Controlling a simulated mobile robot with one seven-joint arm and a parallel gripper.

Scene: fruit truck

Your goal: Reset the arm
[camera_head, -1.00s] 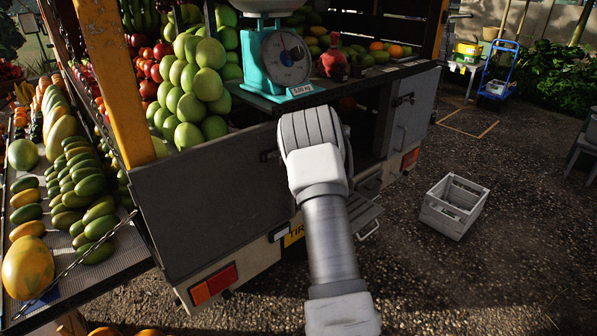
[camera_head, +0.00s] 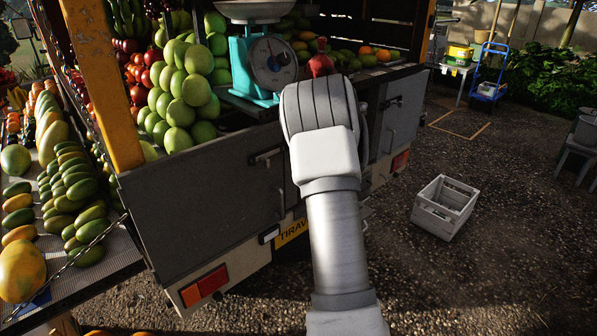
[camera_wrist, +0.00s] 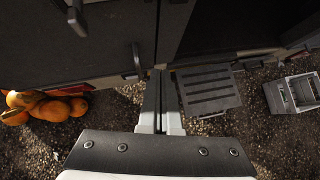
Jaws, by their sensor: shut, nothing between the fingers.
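My arm (camera_head: 333,235) rises through the middle of the head view, in front of the truck's rear. Its upper end hides my gripper in that view. In the wrist view my gripper (camera_wrist: 160,78) is shut, with its two fingers together and nothing between them. The fingers point toward the truck's dark rear panels (camera_wrist: 105,35). I cannot tell whether the fingertips touch the truck.
A teal scale (camera_head: 262,70) and piled green fruit (camera_head: 180,100) sit on the truck. A slatted step (camera_wrist: 208,88) is right of the fingers. A grey crate (camera_head: 443,208) stands on the ground at right. Melons (camera_head: 22,272) lie on the left stall.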

